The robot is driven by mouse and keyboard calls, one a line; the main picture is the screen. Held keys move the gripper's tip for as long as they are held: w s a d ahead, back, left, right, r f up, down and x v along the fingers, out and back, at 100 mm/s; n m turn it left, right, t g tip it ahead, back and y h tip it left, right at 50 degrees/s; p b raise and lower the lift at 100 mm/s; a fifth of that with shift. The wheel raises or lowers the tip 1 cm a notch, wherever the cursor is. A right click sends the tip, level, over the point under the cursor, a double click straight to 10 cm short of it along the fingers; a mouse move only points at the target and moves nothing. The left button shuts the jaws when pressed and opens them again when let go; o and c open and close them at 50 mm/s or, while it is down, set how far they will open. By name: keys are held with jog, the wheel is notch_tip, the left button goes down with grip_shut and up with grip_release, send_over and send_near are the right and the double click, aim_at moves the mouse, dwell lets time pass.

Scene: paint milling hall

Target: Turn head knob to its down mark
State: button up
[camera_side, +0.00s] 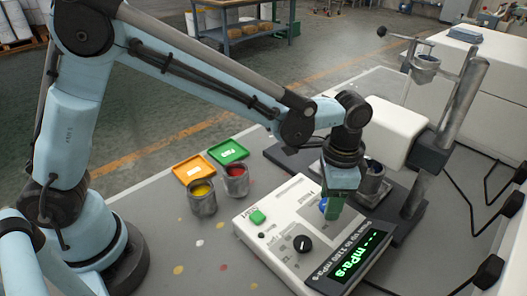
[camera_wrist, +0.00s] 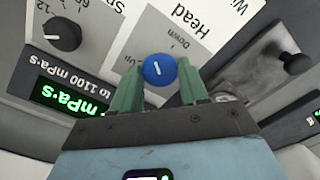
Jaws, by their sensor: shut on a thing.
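The head knob (camera_wrist: 158,69) is a round blue knob with a short white pointer line, on a grey panel printed "Head" with "Down" and "Up" labels. In the wrist view its line stands nearly upright in the picture; I cannot tell which end is the pointing one. A bit of blue knob also shows in the side view (camera_side: 323,205), mostly hidden by my fingers. My gripper (camera_wrist: 158,76) has its two green fingers on either side of the knob, shut on it. In the side view my gripper (camera_side: 334,206) points down at the white instrument box (camera_side: 276,226).
A black dial (camera_side: 302,243) and a green button (camera_side: 257,217) sit on the same box, beside a lit display (camera_side: 352,258). A metal cup (camera_side: 371,184) stands close behind my gripper. Yellow (camera_side: 202,197) and red (camera_side: 236,180) paint pots stand left.

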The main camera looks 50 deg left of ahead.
jog(key=m, duration=0.5)
jog(key=shift+m, duration=0.3)
jog(key=m, duration=0.4)
jog(key=shift+m, duration=0.7)
jog(key=o, duration=1.1)
jog(key=shift+c, duration=0.2)
jog(key=shift+r, duration=0.1)
notch_tip(320, 180, up, 12)
